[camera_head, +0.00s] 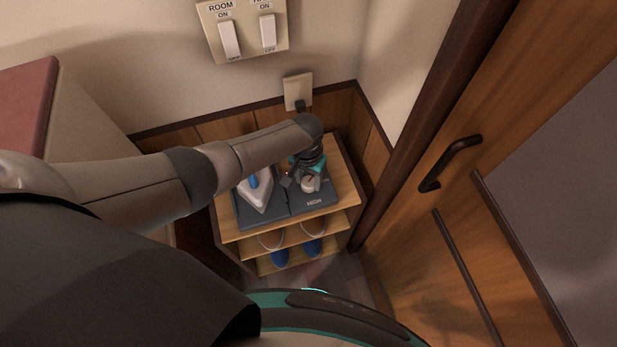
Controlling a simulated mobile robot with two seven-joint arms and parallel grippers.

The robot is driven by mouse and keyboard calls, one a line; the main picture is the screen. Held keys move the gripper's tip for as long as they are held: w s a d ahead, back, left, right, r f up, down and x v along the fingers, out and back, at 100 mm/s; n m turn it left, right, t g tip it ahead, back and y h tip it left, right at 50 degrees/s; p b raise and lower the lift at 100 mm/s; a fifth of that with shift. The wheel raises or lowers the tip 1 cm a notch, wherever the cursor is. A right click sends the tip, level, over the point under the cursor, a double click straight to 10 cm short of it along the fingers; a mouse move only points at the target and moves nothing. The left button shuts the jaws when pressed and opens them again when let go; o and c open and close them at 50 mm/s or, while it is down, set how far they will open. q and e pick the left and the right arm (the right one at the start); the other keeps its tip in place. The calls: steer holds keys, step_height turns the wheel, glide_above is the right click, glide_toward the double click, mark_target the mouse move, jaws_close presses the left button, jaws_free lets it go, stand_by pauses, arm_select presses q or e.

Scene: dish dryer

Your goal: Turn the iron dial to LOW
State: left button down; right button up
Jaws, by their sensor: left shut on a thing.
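The iron (258,191), white with a blue handle, sits on the left part of a dark grey base on top of a small wooden shelf. The dial (309,183), a small round light knob, is on the right part of the base. My left gripper (303,178) reaches down over the base from above and is shut on the dial. Its wrist hides part of the dial and any setting marks, so the dial's setting cannot be read. My right gripper is not in view.
The wooden shelf (340,203) holds several shoes on its lower levels. A wall outlet (298,91) with a plug is behind it, and a switch panel (243,52) is above. A wooden door (520,170) with a dark handle (450,163) stands at the right.

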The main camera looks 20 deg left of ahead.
arm_select(q)
steer(key=m, duration=0.3)
steer(key=shift+m, duration=2.2)
steer(key=shift+c, duration=1.5)
jaws_free()
